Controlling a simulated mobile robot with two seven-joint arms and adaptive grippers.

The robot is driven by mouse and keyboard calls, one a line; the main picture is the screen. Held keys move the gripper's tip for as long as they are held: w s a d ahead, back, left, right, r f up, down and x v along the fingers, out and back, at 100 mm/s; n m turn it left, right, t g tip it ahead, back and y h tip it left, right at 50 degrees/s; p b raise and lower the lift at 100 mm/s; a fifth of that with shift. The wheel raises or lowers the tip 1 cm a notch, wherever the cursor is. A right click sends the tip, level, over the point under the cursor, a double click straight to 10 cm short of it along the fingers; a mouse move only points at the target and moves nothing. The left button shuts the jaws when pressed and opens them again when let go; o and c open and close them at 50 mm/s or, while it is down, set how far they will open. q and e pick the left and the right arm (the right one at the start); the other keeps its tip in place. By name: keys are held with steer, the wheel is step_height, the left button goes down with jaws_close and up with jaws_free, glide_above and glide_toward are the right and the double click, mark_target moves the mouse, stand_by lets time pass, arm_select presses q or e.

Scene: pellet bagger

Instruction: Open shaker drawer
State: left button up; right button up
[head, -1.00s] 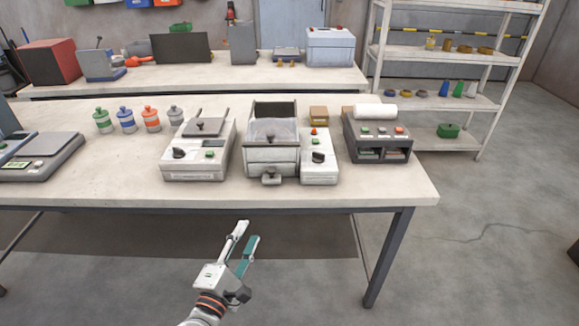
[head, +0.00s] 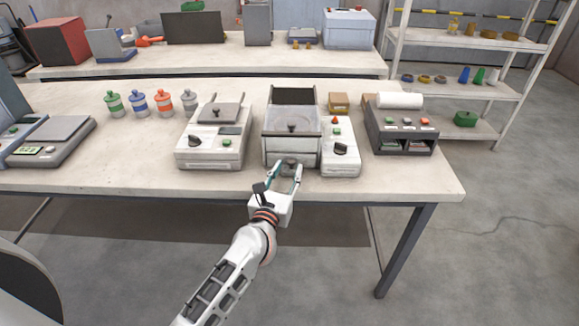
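The shaker (head: 291,145) is a pale box with an open-topped dark tray, standing near the front of the workbench. Its front panel has a small grey handle (head: 289,164) low in the middle. The drawer looks closed, its front flush with the body. My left gripper (head: 286,172) reaches up from below at the bench's front edge. Its two fingers are apart, one on each side of the handle. Whether they touch it, I cannot tell. My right gripper is not in view.
A control box (head: 340,158) with a dark knob adjoins the shaker on the right. A white sealer-like device (head: 211,150) stands to the left, and a dark grey printer-like unit (head: 402,135) to the right.

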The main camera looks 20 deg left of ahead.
arm_select(q)
steer(key=shift+w, duration=1)
steer(key=shift+c, duration=0.4)
jaws_close()
steer(key=s+d, duration=0.4)
steer(key=s, duration=1)
steer(key=shift+s+b, duration=0.3)
steer(key=shift+b, duration=0.1)
steer(key=shift+o, duration=0.4)
jaws_free()
